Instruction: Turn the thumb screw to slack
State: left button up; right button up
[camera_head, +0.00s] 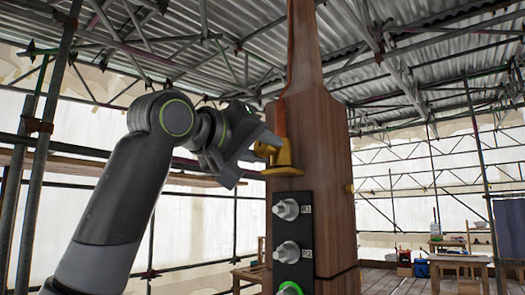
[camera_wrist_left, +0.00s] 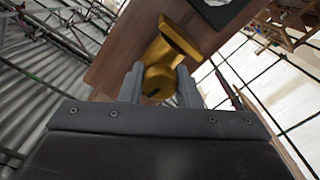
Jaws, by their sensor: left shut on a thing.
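A brass-yellow fitting (camera_head: 284,160) is on the left side of a brown wooden spire post (camera_head: 325,135). Its rounded end, which I take to be the thumb screw (camera_wrist_left: 158,80), sits between the two grey fingers in the left wrist view. My left gripper (camera_head: 258,157) reaches it from the left and is shut on it. In the left wrist view the fingers of my left gripper (camera_wrist_left: 159,88) lie on both sides of the screw, and a dark slot shows on its end. My right gripper is in neither view.
Below the fitting, a black panel (camera_head: 292,222) on the post carries grey knobs, the lowest ringed green. Scaffold poles (camera_head: 45,150) stand at the left. A wooden table (camera_head: 458,262) stands at the far right. Open air surrounds the post at left.

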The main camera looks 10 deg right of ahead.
pick_arm(q)
jog(key=shift+f+n, duration=0.1)
jog(key=shift+n, duration=0.9)
jog(key=o, duration=0.7)
